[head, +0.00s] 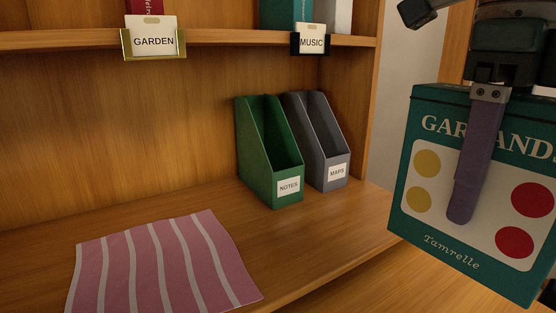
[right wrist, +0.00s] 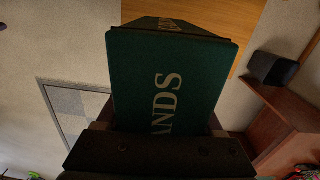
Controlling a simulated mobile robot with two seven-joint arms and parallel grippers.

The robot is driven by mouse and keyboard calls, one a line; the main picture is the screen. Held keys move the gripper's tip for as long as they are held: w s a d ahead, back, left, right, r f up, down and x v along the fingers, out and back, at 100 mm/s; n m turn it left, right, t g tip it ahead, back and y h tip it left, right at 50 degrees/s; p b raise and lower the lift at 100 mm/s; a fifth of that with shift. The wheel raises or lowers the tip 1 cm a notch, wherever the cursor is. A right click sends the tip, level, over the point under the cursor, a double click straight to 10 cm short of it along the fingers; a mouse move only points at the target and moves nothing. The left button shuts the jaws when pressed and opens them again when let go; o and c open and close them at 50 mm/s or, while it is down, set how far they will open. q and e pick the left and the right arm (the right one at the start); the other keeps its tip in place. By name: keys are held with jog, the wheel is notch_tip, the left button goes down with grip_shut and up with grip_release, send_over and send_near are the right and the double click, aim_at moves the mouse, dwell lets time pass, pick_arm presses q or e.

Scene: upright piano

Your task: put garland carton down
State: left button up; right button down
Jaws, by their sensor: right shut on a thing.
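The garland carton (head: 420,225) is a teal box with a pale front panel, yellow and red dots and the words "GARLANDS" and "Tamrelle". It hangs upright and slightly tilted at the right of the head view. My right gripper (head: 468,205) is shut on it from above, with one long finger lying down its front face. The other finger is hidden behind the carton. In the right wrist view the teal carton (right wrist: 180,75) fills the middle, beyond the dark gripper body. My left gripper is not in view.
A wooden shelf board (head: 330,225) holds a pink striped cloth (head: 165,262) at the left, a green NOTES file (head: 265,150) and a grey MAPS file (head: 320,140). The board between cloth and files is bare. An upper shelf (head: 220,40) carries GARDEN (head: 153,42) and MUSIC (head: 311,42) labels.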

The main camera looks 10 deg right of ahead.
jog(key=a+r+n+p, duration=0.1)
jog(key=r+n+p, duration=0.2)
jog(key=r+n, duration=0.1)
jog(key=r+n+p, duration=0.3)
jog(key=r+n, duration=0.1)
jog(key=n, duration=0.2)
jog(key=a+r+n+p, duration=0.1)
jog(key=r+n+p, duration=0.3)
jog(key=n, duration=0.1)
jog(key=shift+s+a+r, duration=0.2)
jog(key=shift+s+a, duration=0.1)
jog(key=shift+s, duration=0.05)
jog(key=s+r+n+p, duration=0.2)
jog(key=r+n+p, duration=0.3)
jog(key=r+p, duration=1)
jog(key=s+a+r+n+p, duration=0.1)
jog(key=r+n+p, duration=0.4)
jog(key=r+p, duration=1)
jog(key=s+r+n+p, duration=0.4)
jog(key=r+n+p, duration=0.1)
jog(key=r+p, duration=1)
jog(key=shift+a+n+p, duration=0.35)
jog(key=shift+a+n, duration=0.05)
